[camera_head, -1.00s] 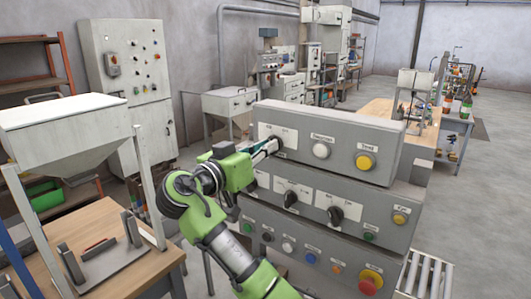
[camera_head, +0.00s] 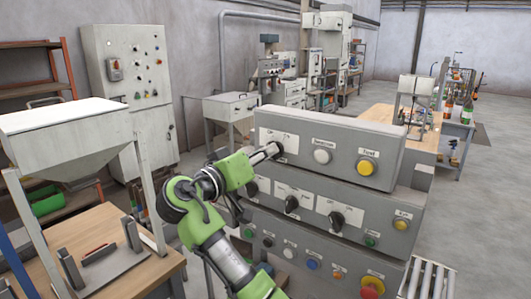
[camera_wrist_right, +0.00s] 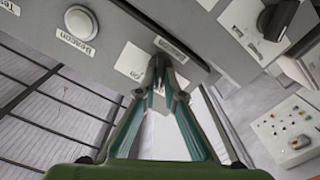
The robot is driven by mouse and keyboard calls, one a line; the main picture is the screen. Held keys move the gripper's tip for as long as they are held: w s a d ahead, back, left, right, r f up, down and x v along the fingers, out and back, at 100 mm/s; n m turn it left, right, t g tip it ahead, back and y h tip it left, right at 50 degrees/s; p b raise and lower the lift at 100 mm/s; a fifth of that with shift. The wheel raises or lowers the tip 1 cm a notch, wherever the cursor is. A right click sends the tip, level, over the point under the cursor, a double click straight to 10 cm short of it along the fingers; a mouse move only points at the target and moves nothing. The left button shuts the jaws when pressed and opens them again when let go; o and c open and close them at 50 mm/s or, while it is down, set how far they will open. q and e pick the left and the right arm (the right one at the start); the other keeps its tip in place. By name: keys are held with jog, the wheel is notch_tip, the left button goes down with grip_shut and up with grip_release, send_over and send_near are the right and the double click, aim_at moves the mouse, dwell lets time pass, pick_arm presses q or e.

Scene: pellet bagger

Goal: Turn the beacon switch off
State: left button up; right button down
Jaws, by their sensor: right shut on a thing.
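The grey control console in the head view has a top panel (camera_head: 300,125). At its left end is a small switch on a white plate (camera_head: 289,143), mostly hidden by my right gripper (camera_head: 272,150). A white round button (camera_wrist_right: 80,22) labelled "Beacon" sits beside this switch. My left gripper is out of view.
A yellow button (camera_head: 367,167) is at the panel's right. Lower tiers carry black rotary knobs (camera_head: 336,220), small coloured buttons and a red stop button (camera_head: 371,287). A hopper (camera_head: 70,140) and a wooden table (camera_head: 125,240) stand left.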

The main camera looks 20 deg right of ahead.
jog(key=shift+r, duration=0.15)
jog(key=c, duration=2.2)
grip_release()
jog(key=shift+o, duration=0.3)
jog(key=shift+w+d, duration=0.1)
notch_tip(320, 180, up, 10)
jog(key=shift+f, duration=0.1)
